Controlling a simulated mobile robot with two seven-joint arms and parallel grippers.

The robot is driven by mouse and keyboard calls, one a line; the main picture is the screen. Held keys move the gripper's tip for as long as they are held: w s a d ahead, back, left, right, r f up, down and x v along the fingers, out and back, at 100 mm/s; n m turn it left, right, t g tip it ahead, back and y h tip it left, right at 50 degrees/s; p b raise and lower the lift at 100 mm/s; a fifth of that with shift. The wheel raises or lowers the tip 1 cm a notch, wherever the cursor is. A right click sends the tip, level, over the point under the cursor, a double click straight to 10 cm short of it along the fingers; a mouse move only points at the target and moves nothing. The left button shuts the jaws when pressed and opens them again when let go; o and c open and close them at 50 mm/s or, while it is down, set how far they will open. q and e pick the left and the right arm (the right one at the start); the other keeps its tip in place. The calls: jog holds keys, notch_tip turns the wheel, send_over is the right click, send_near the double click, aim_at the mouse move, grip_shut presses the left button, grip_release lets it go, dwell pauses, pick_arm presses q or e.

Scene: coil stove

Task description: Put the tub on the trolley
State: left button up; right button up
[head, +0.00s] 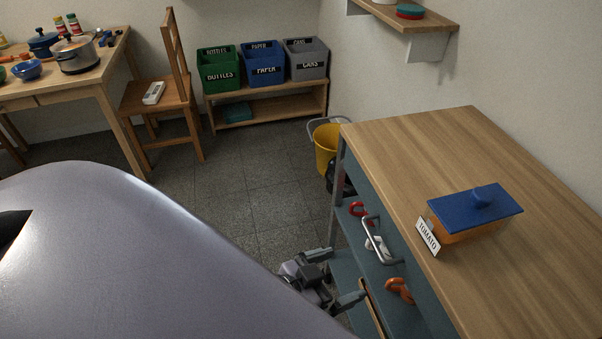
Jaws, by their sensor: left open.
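My left gripper (334,278) is low beside the unit's left side, below the top and apart from the tub. Its fingers are spread with nothing visible between them. My right gripper is out of view.
Bins (266,72), a chair (158,95) and a table (100,75) stand farther back. The middle floor is clear.

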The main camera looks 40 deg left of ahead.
pick_arm(q)
jog(key=s+a+f+n+g+y, duration=0.1)
jog(key=s+a+f+g+y, duration=0.1)
jog(key=s+a+f, duration=0.2)
notch_tip(320, 180, down, 4)
jog(key=shift+s+a+f+y, duration=0.15)
jog(key=shift+s+y, duration=0.25)
jog(key=shift+s, duration=0.8)
notch_tip(320, 180, up, 3)
jog(key=p, duration=0.3)
jog(key=c, duration=1)
jog(key=shift+w, duration=0.15)
jog(key=shift+c, duration=0.4)
